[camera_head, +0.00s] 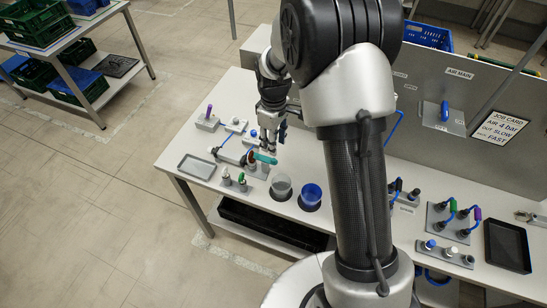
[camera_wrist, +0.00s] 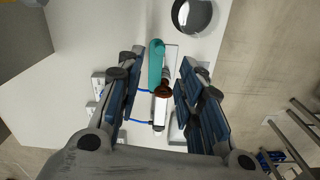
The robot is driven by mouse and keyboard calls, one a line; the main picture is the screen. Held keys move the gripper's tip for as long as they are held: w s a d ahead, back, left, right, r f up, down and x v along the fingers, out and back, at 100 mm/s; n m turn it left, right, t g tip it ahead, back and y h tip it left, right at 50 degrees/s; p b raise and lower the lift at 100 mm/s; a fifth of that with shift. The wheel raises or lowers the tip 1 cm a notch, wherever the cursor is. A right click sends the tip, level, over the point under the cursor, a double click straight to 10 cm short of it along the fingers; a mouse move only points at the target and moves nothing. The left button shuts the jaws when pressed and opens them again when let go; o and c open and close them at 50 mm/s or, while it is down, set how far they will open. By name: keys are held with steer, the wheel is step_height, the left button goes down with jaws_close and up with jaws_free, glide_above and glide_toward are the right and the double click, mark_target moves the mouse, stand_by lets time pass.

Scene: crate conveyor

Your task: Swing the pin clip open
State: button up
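A teal bar-like part (camera_head: 264,158), which may be the pin clip, sits on a small grey fixture (camera_head: 257,170) on the bench. It also shows in the wrist view (camera_wrist: 155,65), beside a round brown part (camera_wrist: 164,90). I cannot tell from its shape whether the clip is open or shut. My gripper (camera_head: 270,146) points down just above the teal part. In the wrist view my gripper (camera_wrist: 162,60) has its two fingers spread, with the teal and brown parts showing between them. Nothing appears held. Whether a finger touches the teal part cannot be told.
Small fixtures with a purple handle (camera_head: 209,113) and pegs stand nearby. An upright panel (camera_head: 455,100) runs behind the bench.

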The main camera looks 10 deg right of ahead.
mark_target(274, 159)
step_height(274, 159, down, 8)
steer(key=shift+f+b, duration=0.2)
steer(key=shift+b, duration=0.4)
jaws_close()
